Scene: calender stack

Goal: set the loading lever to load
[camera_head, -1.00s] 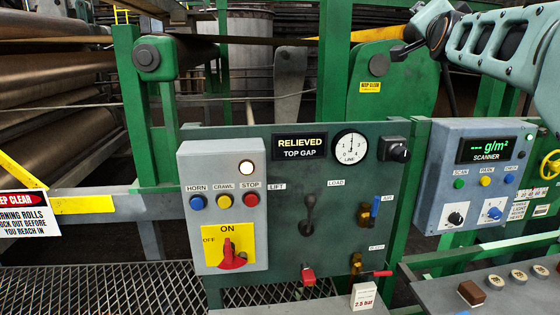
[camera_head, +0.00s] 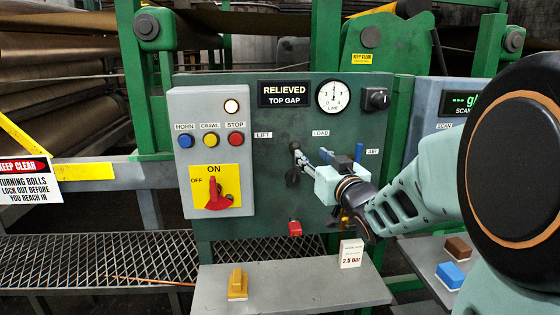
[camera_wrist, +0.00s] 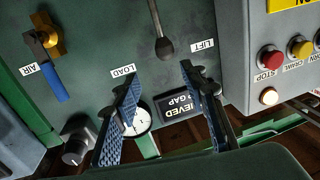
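The loading lever (camera_head: 293,150) is a dark handle on the green panel. It stands about upright between the LIFT label (camera_head: 263,135) on the left and the LOAD label (camera_head: 321,133) on the right. In the wrist view, which is upside down, its knob (camera_wrist: 165,47) shows just beyond the gap between my blue-padded fingertips. My gripper (camera_wrist: 160,75) is open and empty, with LOAD (camera_wrist: 122,72) and LIFT (camera_wrist: 203,44) on either side. In the head view my gripper (camera_head: 312,160) is beside the lever, partly covering the panel. Whether it touches the lever cannot be told.
The display (camera_head: 285,94) reads RELIEVED, TOP GAP, beside the line gauge (camera_head: 333,96). A grey button box (camera_head: 210,150) stands left. A shelf (camera_head: 290,293) below carries a yellow block (camera_head: 237,283) and a card (camera_head: 351,254).

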